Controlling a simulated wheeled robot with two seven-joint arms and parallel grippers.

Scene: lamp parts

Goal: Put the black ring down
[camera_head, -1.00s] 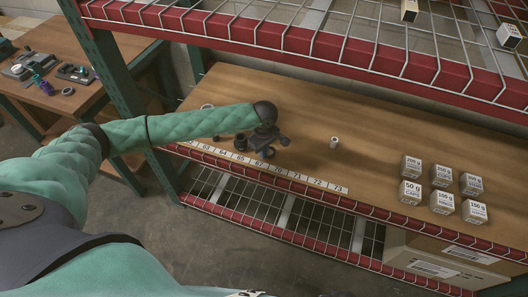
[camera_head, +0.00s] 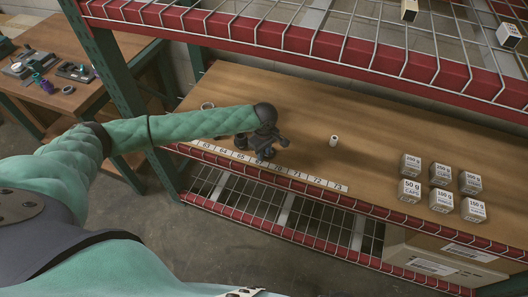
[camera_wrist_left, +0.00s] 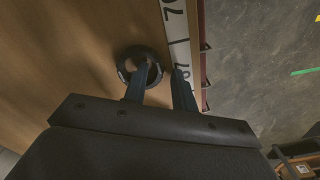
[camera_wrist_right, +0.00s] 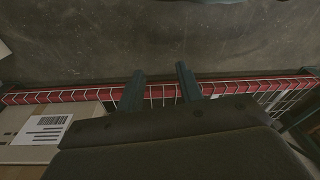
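The black ring (camera_wrist_left: 121,72) shows in the left wrist view, beside the white numbered strip (camera_wrist_left: 172,22) on the wooden shelf. My left gripper (camera_wrist_left: 160,82) has its fingers apart. One finger overlaps the ring's opening in the picture and the other is outside it, above the strip. The ring's near edge is partly hidden by the finger. I cannot tell whether the ring touches the shelf. In the head view my left gripper (camera_head: 264,150) is low near the strip's middle, and the ring cannot be made out clearly. My right gripper (camera_wrist_right: 160,86) is open and empty.
A small white cylinder (camera_head: 334,140) stands on the shelf (camera_head: 300,105) to the right. Several labelled weight blocks (camera_head: 440,174) stand farther right. A pale ring (camera_head: 207,106) lies behind my left forearm. The red shelf edge (camera_head: 300,182) runs along the front.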

